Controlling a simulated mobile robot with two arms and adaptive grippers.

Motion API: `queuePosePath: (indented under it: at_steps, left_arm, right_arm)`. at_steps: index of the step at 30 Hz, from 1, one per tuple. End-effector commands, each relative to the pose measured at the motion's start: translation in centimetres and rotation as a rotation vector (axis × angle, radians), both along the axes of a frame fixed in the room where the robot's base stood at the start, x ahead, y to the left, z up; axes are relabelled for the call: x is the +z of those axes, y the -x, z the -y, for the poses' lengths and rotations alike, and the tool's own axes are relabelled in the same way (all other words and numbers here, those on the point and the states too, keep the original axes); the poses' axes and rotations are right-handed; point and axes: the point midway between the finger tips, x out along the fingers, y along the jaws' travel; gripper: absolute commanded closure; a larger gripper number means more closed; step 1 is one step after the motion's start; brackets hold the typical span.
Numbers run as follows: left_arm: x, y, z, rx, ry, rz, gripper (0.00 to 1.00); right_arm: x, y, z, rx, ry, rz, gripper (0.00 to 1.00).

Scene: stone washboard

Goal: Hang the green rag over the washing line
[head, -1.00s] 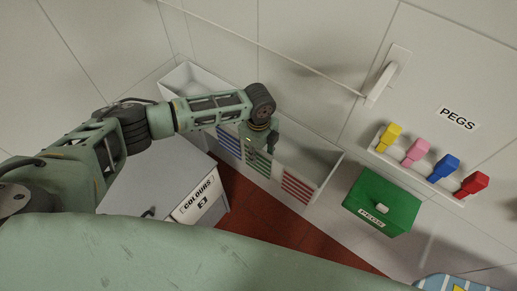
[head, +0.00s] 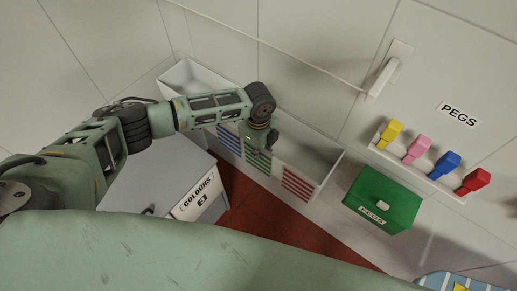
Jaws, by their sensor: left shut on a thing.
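The washing line (head: 310,70) runs from the upper left down to a white wall bracket (head: 383,80). The green-striped rag (head: 259,164) hangs at the front of the white trough, between a blue-striped cloth and a red-striped one. My left gripper (head: 262,148) is over the trough's front edge at the top of the green rag. It is shut on the rag, though the fingertips are small and partly hidden by the wrist. The line is above and behind the gripper, apart from it. My right gripper is not in view.
The white trough (head: 318,158) has several compartments along the wall. The blue-striped cloth (head: 229,140) and red-striped cloth (head: 297,186) flank the rag. A white COLOURS box (head: 195,200) stands in front. A peg shelf (head: 425,174) and green PEGS box (head: 383,202) are right.

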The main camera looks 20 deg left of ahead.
Motion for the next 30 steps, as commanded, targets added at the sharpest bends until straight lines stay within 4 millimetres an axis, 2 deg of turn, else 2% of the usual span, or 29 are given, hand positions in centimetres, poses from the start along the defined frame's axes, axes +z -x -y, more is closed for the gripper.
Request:
queuePosePath:
  at_steps: [14, 30]
  left_arm:
    - [0.1, 0.0, 0.0, 0.0, 0.0, 0.001, 1.0]
    - [2.6, 0.0, 0.0, 0.0, 0.0, 0.001, 1.0]
  right_arm:
    - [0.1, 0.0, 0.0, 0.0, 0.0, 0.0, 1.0]
    - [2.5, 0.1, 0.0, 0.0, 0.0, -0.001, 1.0]
